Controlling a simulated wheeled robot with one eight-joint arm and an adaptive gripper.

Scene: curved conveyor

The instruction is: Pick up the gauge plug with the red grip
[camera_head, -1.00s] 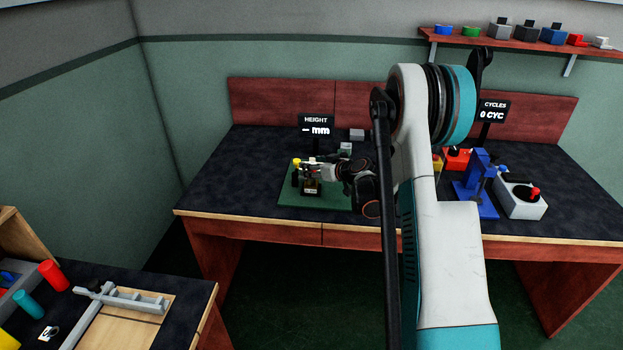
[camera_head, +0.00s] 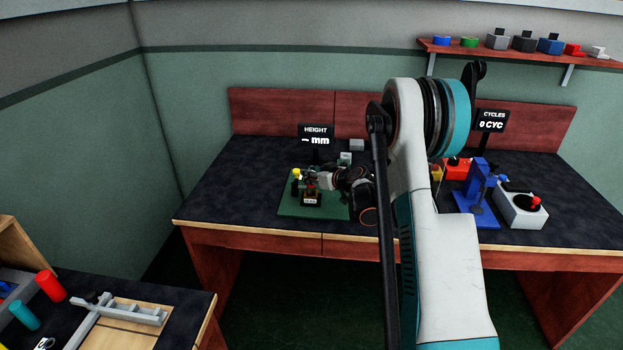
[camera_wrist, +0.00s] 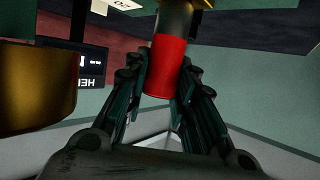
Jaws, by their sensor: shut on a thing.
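The gauge plug with the red grip (camera_wrist: 169,68) stands between my fingers in the wrist view, with a darker metal part above the red in the picture. My gripper (camera_wrist: 162,90) is shut on its red grip, one finger on each side. In the head view my gripper (camera_head: 312,181) is over the green mat (camera_head: 290,210) on the far bench, and only a small bit of red shows there. My fingers and arm hide part of the plug. I cannot tell whether it is clear of its support.
A brass-coloured cylinder (camera_wrist: 38,88) is close on the left in the wrist view. The HEIGHT display (camera_head: 316,136) stands behind the mat. The bench's left part is clear.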

